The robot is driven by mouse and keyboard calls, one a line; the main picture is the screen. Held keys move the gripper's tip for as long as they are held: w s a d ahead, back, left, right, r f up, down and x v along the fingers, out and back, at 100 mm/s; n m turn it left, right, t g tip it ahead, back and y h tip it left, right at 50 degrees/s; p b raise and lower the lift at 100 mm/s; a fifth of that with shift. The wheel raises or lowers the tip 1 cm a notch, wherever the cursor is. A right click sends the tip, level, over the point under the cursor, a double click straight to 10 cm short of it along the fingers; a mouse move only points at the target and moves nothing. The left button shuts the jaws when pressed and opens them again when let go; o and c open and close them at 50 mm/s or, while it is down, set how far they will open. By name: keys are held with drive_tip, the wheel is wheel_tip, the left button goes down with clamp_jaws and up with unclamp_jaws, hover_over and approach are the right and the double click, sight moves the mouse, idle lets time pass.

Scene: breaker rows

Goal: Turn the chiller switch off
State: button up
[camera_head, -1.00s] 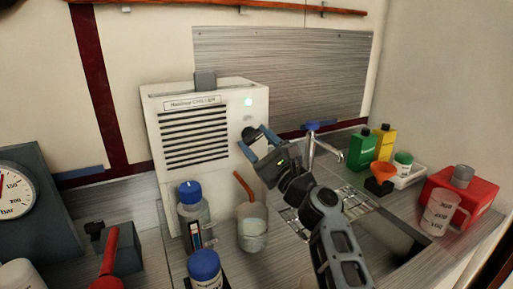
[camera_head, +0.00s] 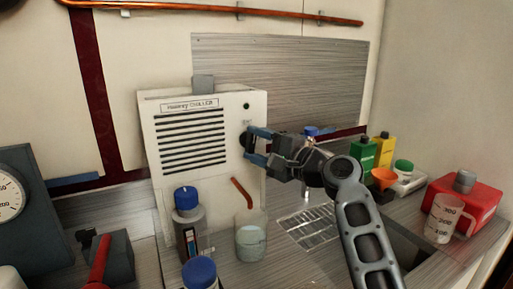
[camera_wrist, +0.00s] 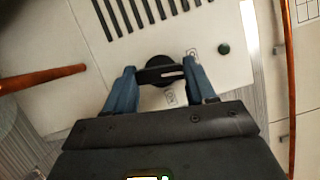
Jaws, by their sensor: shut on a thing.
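The chiller (camera_head: 215,175) is a white box with black slats and a name plate, standing on the counter. Its switch (camera_head: 244,140) is a black round knob with a raised bar on the right of the front. In the wrist view the switch (camera_wrist: 160,70) sits between my two blue fingers, its bar lying across from one to the other, with a white mark at the right end. An ON label lies below it; another label at upper right is partly hidden. My gripper (camera_head: 252,144) is shut on the switch. The small lamp (camera_head: 247,106) above is dark green, unlit.
A blue-capped bottle (camera_head: 188,225) and a beaker (camera_head: 250,236) stand close before the chiller, under an orange-brown spout (camera_head: 242,192). Right are a sink rack (camera_head: 310,228), green bottle (camera_head: 369,153), yellow bottle (camera_head: 384,150), red container (camera_head: 470,197) and jug (camera_head: 443,218).

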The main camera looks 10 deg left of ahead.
drive_tip(key=shift+n+g+h, duration=0.3)
drive_tip(key=shift+n+g, duration=0.1)
drive_tip(key=shift+n, duration=0.5)
drive_tip(key=shift+a+f, duration=0.1)
drive_tip(key=o, duration=1)
drive_tip(key=shift+o, duration=0.2)
drive_tip(key=v, duration=0.8)
drive_tip(key=shift+b, duration=0.4)
